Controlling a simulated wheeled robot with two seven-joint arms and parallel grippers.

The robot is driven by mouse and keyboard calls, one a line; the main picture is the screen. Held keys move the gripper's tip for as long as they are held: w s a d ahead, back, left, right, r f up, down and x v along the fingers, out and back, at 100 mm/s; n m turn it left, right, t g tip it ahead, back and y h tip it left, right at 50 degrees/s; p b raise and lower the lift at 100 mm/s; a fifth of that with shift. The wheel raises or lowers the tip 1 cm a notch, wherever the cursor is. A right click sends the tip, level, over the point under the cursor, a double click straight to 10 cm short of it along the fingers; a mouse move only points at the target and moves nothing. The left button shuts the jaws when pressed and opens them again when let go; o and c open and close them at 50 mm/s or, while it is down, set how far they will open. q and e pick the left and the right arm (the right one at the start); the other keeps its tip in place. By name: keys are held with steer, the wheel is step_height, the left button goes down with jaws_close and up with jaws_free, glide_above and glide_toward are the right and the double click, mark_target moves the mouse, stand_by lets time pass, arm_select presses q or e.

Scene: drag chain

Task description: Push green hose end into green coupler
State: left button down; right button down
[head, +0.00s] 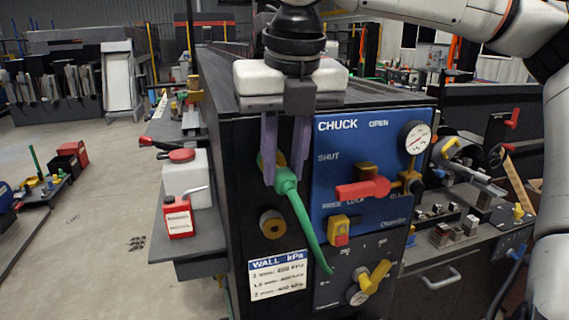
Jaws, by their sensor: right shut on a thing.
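My right gripper (284,176) points down in front of the dark machine's front face. Its two purple fingers are shut on the green hose end (287,186). The green hose (308,230) hangs from it, curving down and right across the panel's left edge. A yellow-green fitting shows behind the fingers, probably the green coupler (262,160); the fingers and hose end partly cover it. I cannot tell whether the hose end is inside the coupler or only close to it. My left gripper is out of view.
A brass fitting (272,223) sits lower on the face, above a kPa label (278,274). The blue panel (360,155) at right carries a red lever (362,190) and a gauge (415,138). A white jug (188,175) and red can (178,217) stand on the left shelf.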

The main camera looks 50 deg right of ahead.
mark_target(283, 170)
steer(key=shift+w+d, duration=0.35)
steer(key=shift+w, duration=0.25)
steer(key=shift+w+d, duration=0.3)
steer(key=shift+w, duration=0.3)
steer(key=c, duration=1.4)
jaws_free()
steer(key=shift+r, duration=0.1)
steer(key=v, duration=1)
